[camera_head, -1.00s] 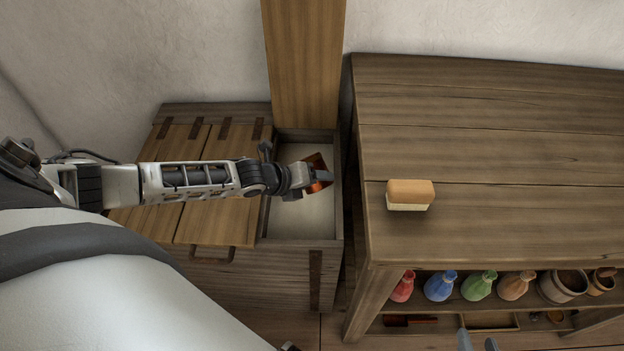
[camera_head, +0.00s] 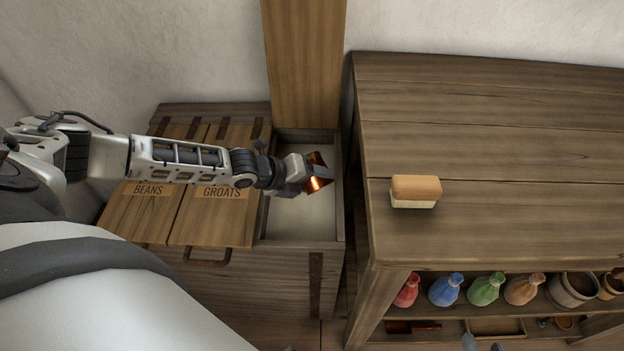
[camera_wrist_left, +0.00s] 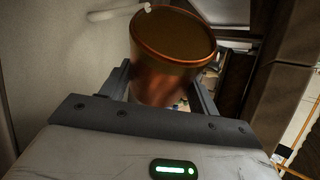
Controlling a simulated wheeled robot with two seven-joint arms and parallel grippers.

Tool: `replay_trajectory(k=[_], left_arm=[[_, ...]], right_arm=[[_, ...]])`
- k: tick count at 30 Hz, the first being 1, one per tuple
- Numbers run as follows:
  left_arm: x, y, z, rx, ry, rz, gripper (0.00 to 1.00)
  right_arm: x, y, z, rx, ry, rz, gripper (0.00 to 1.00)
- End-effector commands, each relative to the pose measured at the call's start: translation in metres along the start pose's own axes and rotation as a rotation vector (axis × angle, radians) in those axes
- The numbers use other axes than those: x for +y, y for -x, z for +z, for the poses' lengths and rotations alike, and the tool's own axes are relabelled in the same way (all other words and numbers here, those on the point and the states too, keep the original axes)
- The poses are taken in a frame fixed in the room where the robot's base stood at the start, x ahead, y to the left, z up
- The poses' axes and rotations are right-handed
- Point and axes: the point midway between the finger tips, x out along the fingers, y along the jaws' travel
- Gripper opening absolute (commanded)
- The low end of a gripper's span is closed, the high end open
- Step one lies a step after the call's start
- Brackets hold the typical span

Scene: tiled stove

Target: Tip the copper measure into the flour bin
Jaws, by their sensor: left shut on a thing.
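The copper measure (camera_head: 319,173) is over the open right-hand compartment of the wooden chest, the flour bin (camera_head: 340,215). Pale contents (camera_head: 300,215) show inside it. My left gripper (camera_head: 309,178) is shut on the measure and partly hides it in the head view. In the left wrist view the measure (camera_wrist_left: 168,75) sits between the two fingers (camera_wrist_left: 163,88), with its round rim toward the top; I cannot see what is inside. The measure looks tilted in the head view.
The bin's raised lid (camera_head: 302,65) stands against the wall. Shut lids marked BEANS (camera_head: 140,215) and GROATS (camera_head: 215,215) are to the left.

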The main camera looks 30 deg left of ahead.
Motion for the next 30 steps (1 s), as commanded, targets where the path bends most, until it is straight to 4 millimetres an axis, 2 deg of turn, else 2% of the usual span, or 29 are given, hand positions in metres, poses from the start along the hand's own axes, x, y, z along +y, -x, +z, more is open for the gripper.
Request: replay_trajectory(k=[11, 23, 25, 30], left_arm=[[-0.001, 0.0, 0.0, 0.0, 0.0, -0.003, 0.31], [0.003, -0.003, 0.003, 0.043, 0.066, -0.033, 0.31], [-0.002, -0.002, 0.002, 0.058, 0.084, -0.043, 0.31], [-0.001, -0.002, 0.002, 0.08, 0.117, -0.057, 0.31]], right_arm=[[0.0, -0.002, 0.001, 0.0, 0.001, 0.0, 0.34], [0.003, -0.013, 0.014, 0.021, 0.013, 0.001, 0.34], [0.002, -0.008, 0.005, 0.028, 0.014, 0.0, 0.34], [0.001, -0.006, 0.003, 0.031, 0.014, -0.003, 0.34]])
